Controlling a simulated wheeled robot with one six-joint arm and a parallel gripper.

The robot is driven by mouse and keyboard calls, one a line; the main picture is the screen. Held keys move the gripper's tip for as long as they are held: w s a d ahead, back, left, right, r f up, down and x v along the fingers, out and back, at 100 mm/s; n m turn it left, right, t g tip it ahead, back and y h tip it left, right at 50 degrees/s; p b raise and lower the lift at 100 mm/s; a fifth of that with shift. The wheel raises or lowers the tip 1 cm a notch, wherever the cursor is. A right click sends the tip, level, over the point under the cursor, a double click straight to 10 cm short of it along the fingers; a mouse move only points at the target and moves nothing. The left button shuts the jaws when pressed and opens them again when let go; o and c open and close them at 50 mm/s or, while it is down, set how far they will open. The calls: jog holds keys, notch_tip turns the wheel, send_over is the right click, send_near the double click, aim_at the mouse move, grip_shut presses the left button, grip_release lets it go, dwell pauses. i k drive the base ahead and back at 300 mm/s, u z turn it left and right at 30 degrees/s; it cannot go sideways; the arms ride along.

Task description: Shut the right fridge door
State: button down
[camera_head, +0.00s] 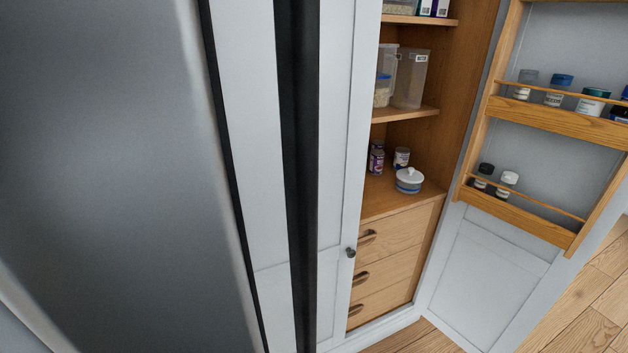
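A large grey metallic panel (110,170) fills the left of the head view, very close. It looks like a fridge door, with a rounded right edge and a dark strip along that edge. I cannot tell whether it is the right fridge door or how far open it stands; no hinge or handle shows on it. My gripper is not in view.
A dark vertical bar (297,180), unclear what, crosses the view before a pale cupboard door (336,150) with a round knob (351,253). The cupboard's right door (490,270) stands open, its racks (515,215) holding jars. Wooden floor (575,310) shows at lower right.

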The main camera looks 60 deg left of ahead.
aim_at(123, 230)
jog(key=i, duration=1.15)
jog(key=u, duration=4.2)
jog(key=k, duration=0.5)
jog(key=u, duration=1.1)
jog(key=i, duration=0.6)
jog(key=z, duration=1)
